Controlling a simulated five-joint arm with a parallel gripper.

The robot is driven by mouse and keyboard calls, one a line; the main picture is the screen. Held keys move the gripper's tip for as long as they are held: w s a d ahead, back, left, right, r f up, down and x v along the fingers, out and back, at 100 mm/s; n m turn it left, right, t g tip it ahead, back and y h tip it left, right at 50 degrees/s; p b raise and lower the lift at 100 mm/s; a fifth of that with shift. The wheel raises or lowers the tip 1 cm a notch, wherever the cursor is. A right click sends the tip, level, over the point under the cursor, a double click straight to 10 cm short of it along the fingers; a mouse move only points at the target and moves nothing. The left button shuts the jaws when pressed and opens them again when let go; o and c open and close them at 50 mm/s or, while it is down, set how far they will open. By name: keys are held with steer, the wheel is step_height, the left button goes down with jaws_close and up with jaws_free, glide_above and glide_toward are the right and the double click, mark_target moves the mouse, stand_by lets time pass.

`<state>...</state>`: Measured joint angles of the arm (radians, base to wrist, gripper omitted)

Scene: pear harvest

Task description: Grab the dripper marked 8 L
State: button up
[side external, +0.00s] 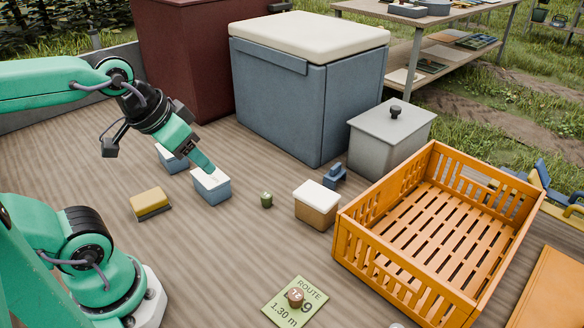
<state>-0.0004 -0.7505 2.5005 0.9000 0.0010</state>
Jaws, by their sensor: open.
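No marking reading 8 L is legible in this view, so I cannot tell which thing is the dripper. A small green piece (266,200) stands on the boards near the middle. A small brown round piece (295,298) with an unreadable mark sits on a green card (279,312) reading "ROUTE 9" and "1.30 m". My gripper (207,166) points down and right, just above or at a small blue box with a white top (212,190). It is open, with no object seen between its fingers. It is left of the green piece and apart from it.
An orange slatted crate (352,252) stands at right. A yellow sponge-like block (150,202) lies left. Boards around the card are mostly clear.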

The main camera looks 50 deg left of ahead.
steer(key=shift+o, duration=0.5)
steer(key=shift+w, duration=0.1)
steer(key=m+g, duration=0.5)
steer(key=m, duration=0.3)
glide_above(266, 195)
step_height(266, 195, down, 15)
steer(key=shift+f, duration=0.1)
steer(key=shift+w+f+g, duration=0.1)
steer(key=shift+f+g, duration=0.2)
steer(key=shift+f, duration=0.25)
steer(key=shift+f, duration=0.1)
steer(key=shift+f, duration=1.2)
steer(key=shift+f, duration=0.1)
